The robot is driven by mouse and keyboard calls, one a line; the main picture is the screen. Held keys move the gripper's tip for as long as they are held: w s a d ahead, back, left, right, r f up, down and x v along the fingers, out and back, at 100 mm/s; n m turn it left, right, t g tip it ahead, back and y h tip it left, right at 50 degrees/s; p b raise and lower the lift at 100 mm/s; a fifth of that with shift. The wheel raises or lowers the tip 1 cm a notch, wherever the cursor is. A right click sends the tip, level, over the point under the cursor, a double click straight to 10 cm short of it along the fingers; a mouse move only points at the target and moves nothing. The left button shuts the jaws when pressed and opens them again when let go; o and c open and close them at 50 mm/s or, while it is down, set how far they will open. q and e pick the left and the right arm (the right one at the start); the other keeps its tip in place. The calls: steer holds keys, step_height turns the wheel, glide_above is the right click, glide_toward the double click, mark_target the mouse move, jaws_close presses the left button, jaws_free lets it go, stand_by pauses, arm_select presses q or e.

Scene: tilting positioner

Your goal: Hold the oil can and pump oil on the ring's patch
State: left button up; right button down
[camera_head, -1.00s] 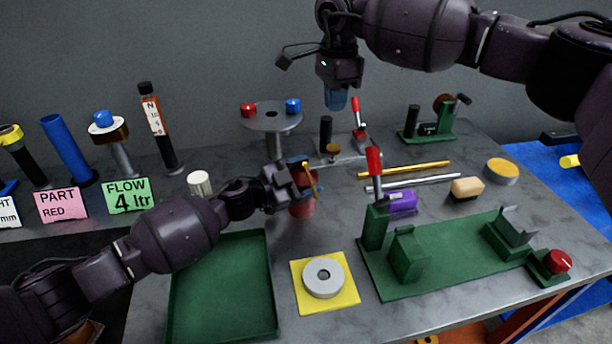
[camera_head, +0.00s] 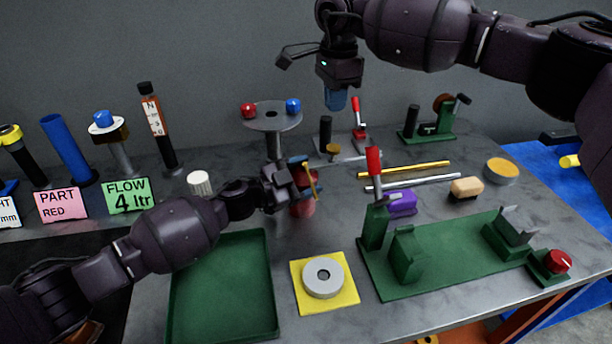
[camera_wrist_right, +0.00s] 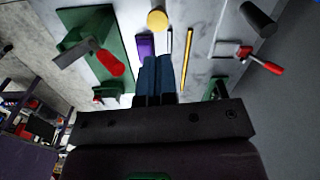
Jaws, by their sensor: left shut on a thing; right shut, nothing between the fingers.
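The oil can (camera_head: 303,207) is a red can with a thin brass-coloured spout, standing near the middle of the table. My left gripper (camera_head: 300,180) is shut on the oil can at its upper part and partly hides it. The grey ring (camera_head: 323,277) lies flat on a yellow patch (camera_head: 344,298) in front of the can, to its lower right. The can is apart from the ring. My right gripper (camera_head: 336,100) is shut and empty, high above the back of the table. Its closed blue fingers also show in the right wrist view (camera_wrist_right: 156,78).
A green tray (camera_head: 268,300) lies left of the yellow patch. A green fixture (camera_head: 440,268) with a red-handled clamp (camera_head: 374,165) stands to the right. A round stand (camera_head: 272,118) with red and blue knobs is behind the can. Rods (camera_head: 405,170), a purple block (camera_head: 402,204) and a brush (camera_head: 467,188) lie farther right.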

mark_target(333, 150)
steer(key=shift+f, duration=0.15)
steer(key=shift+s+d+f+m+t+y, duration=0.1)
steer(key=shift+s+f+m+t+y, duration=0.2)
steer(key=shift+f+t+y, duration=0.85)
steer(key=shift+s+a+f+m+t+y, duration=0.15)
steer(key=shift+f+m+t+y, duration=0.2)
steer(key=shift+f+t+y, duration=0.8)
steer(key=shift+s+d+f+m+t+y, duration=0.3)
steer(key=shift+f+t+y, duration=0.4)
steer(key=shift+f+y, duration=0.8)
steer(key=shift+w+a, duration=0.1)
steer(key=shift+a, duration=0.05)
stand_by(0.5)
steer(key=shift+w+f, duration=0.1)
steer(key=shift+f, duration=0.25)
